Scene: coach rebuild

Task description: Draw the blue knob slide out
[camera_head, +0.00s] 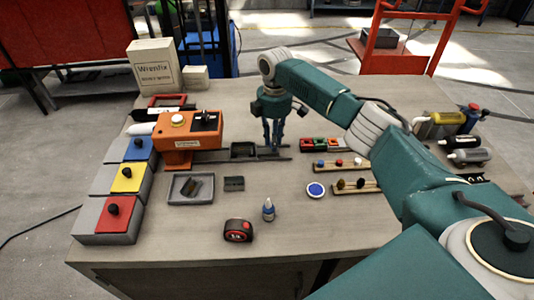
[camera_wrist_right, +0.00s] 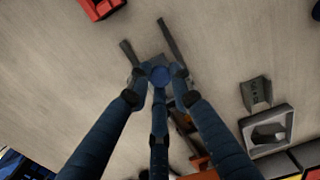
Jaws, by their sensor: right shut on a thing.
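The blue knob (camera_wrist_right: 159,75) is a small round cap on a grey slide between two dark rails, seen in the right wrist view. My right gripper (camera_wrist_right: 158,88) is shut on it, with its fingers gathered around the knob. In the head view the right gripper (camera_head: 273,143) reaches straight down onto the dark rail fixture (camera_head: 243,151) at the middle of the table. The knob is hidden behind the fingers there. How far the slide stands out of its rails is hard to tell. My left gripper is not in view.
An orange machine (camera_head: 187,150) stands left of the fixture. A grey tray (camera_head: 175,196) and a dark block (camera_head: 234,184) lie nearer. The front middle of the table is mostly clear, apart from a tape measure (camera_head: 238,230) and small bottle (camera_head: 268,211).

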